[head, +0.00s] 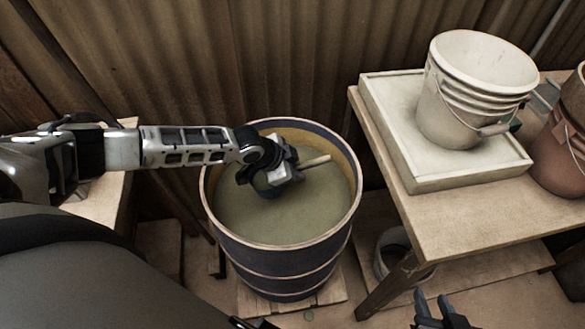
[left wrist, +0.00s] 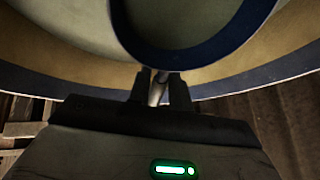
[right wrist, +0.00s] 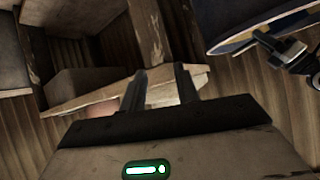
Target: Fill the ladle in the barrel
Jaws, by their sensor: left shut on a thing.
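The barrel (head: 283,257) is dark blue with pale hoops and stands open, with murky greenish liquid (head: 300,215) inside. My left gripper (head: 276,170) is over the liquid within the barrel's rim. It is shut on the ladle's stem (left wrist: 158,88). A pale handle end (head: 316,161) sticks out to the right. I cannot tell whether the bowl holds liquid or touches the surface. My right gripper (head: 434,304) is open and empty.
A wooden table (head: 440,212) at the right holds a shallow pale tray (head: 475,178) with a white bucket (head: 455,115), and a brown bucket (head: 558,155). A grey bucket (head: 391,253) stands under the table. A corrugated wall (head: 230,60) rises behind the barrel.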

